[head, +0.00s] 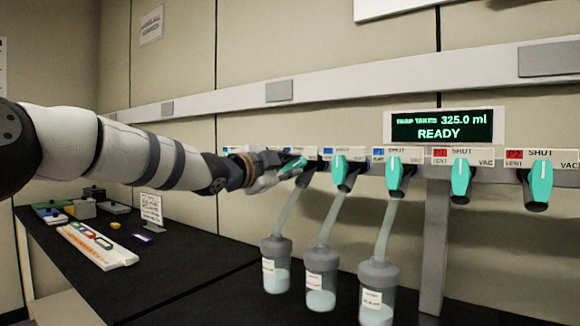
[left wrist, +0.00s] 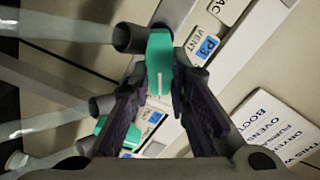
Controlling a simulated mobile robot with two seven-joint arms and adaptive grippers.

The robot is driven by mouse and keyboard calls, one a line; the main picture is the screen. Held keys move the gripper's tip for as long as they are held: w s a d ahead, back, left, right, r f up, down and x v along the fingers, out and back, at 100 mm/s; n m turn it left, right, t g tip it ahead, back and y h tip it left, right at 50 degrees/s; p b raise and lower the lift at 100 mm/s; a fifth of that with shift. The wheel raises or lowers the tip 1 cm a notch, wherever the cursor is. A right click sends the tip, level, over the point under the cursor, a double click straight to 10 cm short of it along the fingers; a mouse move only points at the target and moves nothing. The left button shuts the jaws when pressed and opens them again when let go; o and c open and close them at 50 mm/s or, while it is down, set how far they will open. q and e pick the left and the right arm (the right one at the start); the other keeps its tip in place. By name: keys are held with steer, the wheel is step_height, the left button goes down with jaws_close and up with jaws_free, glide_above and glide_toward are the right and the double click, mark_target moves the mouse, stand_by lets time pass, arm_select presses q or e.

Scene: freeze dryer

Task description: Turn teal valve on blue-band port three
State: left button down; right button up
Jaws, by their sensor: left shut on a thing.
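A row of teal valves runs along the manifold rail. My left gripper (head: 280,170) reaches in from the left and is shut on the teal valve (head: 294,165) left of the other clearly visible ones. In the left wrist view, the two dark fingers (left wrist: 161,88) stand on either side of this teal valve (left wrist: 160,60), with its pale stripe facing the camera. A blue P3 label (left wrist: 208,47) with VENT text sits beside it. In the head view the gripper partly hides the valve. The right gripper is not in view.
Neighbouring teal valves (head: 341,167) and (head: 394,173) stand to the right, with red-label valves (head: 461,180) beyond. Flasks (head: 320,283) hang below on hoses. A display (head: 441,126) reads READY. A black bench (head: 180,265) holds trays and small boxes at left.

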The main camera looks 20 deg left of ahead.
arm_select(q)
steer(key=c, duration=1.5)
jaws_free()
steer(key=shift+w, duration=0.1)
steer(key=v, duration=0.7)
steer(key=shift+s+a, duration=0.15)
steer(key=shift+s, duration=0.1)
